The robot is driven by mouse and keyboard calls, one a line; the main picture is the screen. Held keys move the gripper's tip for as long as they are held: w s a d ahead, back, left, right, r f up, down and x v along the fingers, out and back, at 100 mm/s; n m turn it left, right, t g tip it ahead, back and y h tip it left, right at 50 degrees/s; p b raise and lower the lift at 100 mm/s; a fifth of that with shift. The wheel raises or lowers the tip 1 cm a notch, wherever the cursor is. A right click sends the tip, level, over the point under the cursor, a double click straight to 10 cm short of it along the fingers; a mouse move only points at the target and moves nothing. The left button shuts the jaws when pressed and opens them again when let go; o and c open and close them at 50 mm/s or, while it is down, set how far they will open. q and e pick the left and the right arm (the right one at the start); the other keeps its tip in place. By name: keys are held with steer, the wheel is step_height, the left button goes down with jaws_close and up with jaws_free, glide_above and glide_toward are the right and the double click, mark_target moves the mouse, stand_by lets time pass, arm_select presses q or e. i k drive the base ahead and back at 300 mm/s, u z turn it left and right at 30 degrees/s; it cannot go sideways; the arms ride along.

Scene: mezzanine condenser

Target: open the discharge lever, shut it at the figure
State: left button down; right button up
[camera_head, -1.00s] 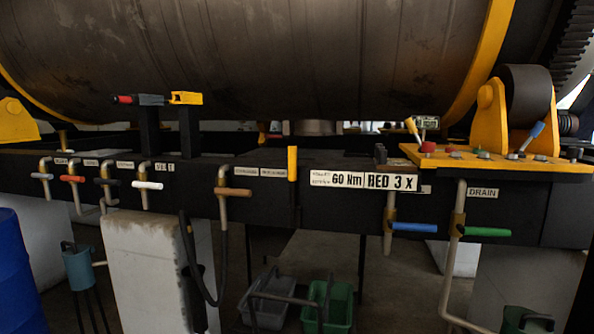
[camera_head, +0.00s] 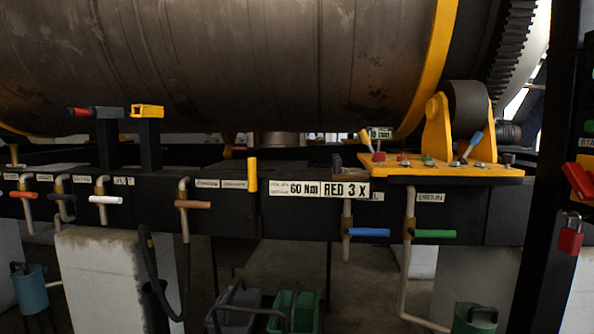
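I cannot tell for sure which handle is the discharge lever, as most labels are too small to read. A yellow upright handle (camera_head: 252,175) stands on the dark beam beside two small white plates (camera_head: 220,184). A brown handle (camera_head: 192,205) points sideways on a pipe to its left. A blue handle (camera_head: 368,232) and a green handle (camera_head: 434,234) point right on pipes further right, the green one under a plate reading DRAIN (camera_head: 430,197). A small plate with a figure (camera_head: 380,133), too small to read surely, stands above the yellow shelf. Neither of my grippers shows.
A plate reading 60 Nm (camera_head: 304,189) and RED 3 X (camera_head: 345,190) is on the beam. A white handle (camera_head: 105,200) is at left. A yellow shelf (camera_head: 440,176) carries small levers and knobs. A black post (camera_head: 548,200) with a red padlock (camera_head: 571,237) stands at right. Buckets (camera_head: 291,312) stand below.

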mark_target(251, 162)
steer(key=z, duration=0.1)
steer(key=i, duration=0.85)
steer(key=u, duration=0.3)
